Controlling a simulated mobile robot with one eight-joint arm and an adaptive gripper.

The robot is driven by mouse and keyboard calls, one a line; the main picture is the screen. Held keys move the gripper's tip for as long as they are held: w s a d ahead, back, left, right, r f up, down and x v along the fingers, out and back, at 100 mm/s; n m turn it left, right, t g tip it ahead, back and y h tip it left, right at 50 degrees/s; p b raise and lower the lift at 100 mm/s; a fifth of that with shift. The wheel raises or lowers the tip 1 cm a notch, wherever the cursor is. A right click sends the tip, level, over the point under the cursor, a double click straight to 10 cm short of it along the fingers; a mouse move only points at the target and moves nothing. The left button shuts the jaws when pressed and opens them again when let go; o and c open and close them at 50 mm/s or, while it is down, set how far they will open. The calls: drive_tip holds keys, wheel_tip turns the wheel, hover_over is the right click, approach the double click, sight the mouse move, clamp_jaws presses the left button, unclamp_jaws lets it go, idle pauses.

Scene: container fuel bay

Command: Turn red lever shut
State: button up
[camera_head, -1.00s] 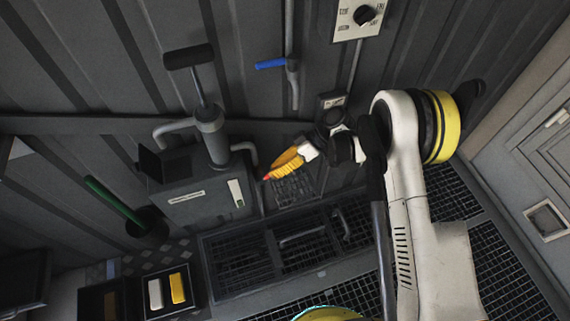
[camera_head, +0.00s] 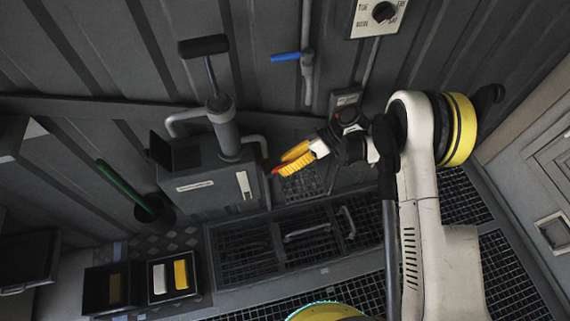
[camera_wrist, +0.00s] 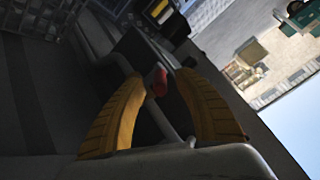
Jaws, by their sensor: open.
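The red lever shows as a small red tip (camera_head: 275,170) beside the right side of the grey pump box in the head view. In the wrist view its red end (camera_wrist: 157,82) lies between my yellow fingers. Most of the lever is hidden in the head view. My gripper (camera_head: 285,162) is open and points left at the box; its fingers also show in the wrist view (camera_wrist: 163,80), one on each side of the red end. I cannot tell whether either finger touches it.
The grey pump box (camera_head: 207,188) carries a T-handled pump (camera_head: 224,125) and side pipes. A blue lever (camera_head: 285,57) and a dial panel (camera_head: 380,15) are on the ribbed wall. A green handle (camera_head: 121,184), black trays (camera_head: 172,277) and floor grating (camera_head: 245,258) lie around.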

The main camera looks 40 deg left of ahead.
drive_tip(key=v, duration=1.2)
drive_tip(key=shift+s, duration=0.1)
